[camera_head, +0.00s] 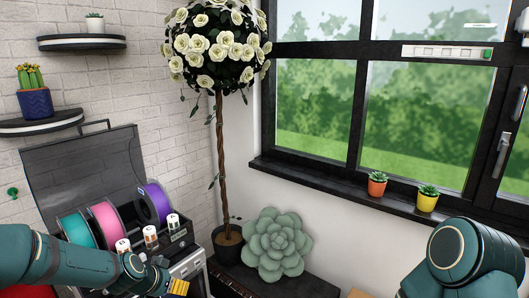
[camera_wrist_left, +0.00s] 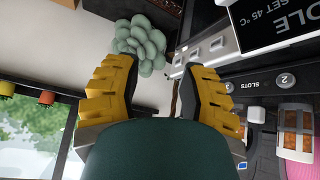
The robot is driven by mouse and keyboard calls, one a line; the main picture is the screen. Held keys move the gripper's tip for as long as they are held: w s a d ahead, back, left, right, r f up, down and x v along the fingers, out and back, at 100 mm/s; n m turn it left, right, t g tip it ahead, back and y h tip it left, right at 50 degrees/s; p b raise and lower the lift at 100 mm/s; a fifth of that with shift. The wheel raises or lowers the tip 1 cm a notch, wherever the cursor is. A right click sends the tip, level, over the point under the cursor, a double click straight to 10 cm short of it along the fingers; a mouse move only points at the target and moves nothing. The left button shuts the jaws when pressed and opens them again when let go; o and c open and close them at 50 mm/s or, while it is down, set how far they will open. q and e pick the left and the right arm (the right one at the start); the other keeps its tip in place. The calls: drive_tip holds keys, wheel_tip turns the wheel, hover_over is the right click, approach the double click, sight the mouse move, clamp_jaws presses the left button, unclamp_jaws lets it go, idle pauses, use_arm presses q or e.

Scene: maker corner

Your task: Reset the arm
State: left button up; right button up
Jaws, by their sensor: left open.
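My left arm (camera_head: 80,264) comes in from the left in the head view, in front of the filament box. My left gripper (camera_head: 178,287) shows only as a bit of yellow at the bottom edge there. In the left wrist view, the yellow fingers of my left gripper (camera_wrist_left: 155,85) stand wide apart with nothing between them that they hold. My right arm (camera_head: 462,255) shows at the lower right of the head view. Its gripper is out of view.
A filament box (camera_head: 85,160) with several coloured spools stands at the left, its lid raised. A succulent cushion (camera_head: 277,245) and a potted rose tree (camera_head: 228,247) are at the centre. Two small pots (camera_head: 377,187) stand on the window sill (camera_head: 330,182). Shelves (camera_head: 80,43) hang on the brick wall.

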use_arm(q)
drive_tip(key=s+d+f+n+g+b, duration=0.2)
drive_tip(key=s+d+f, duration=0.5)
drive_tip(key=s+f, duration=0.4)
drive_tip(key=s+d+f+n+g+b, duration=0.1)
drive_tip(key=s+d+f+n+g, duration=0.1)
drive_tip(key=s+d+f, duration=0.5)
drive_tip(key=s+f+n, duration=0.1)
drive_tip(key=s+f, duration=0.3)
drive_tip(key=shift+s+d+g+h+b, duration=0.35)
drive_tip(key=shift+s+d+g+h, duration=0.05)
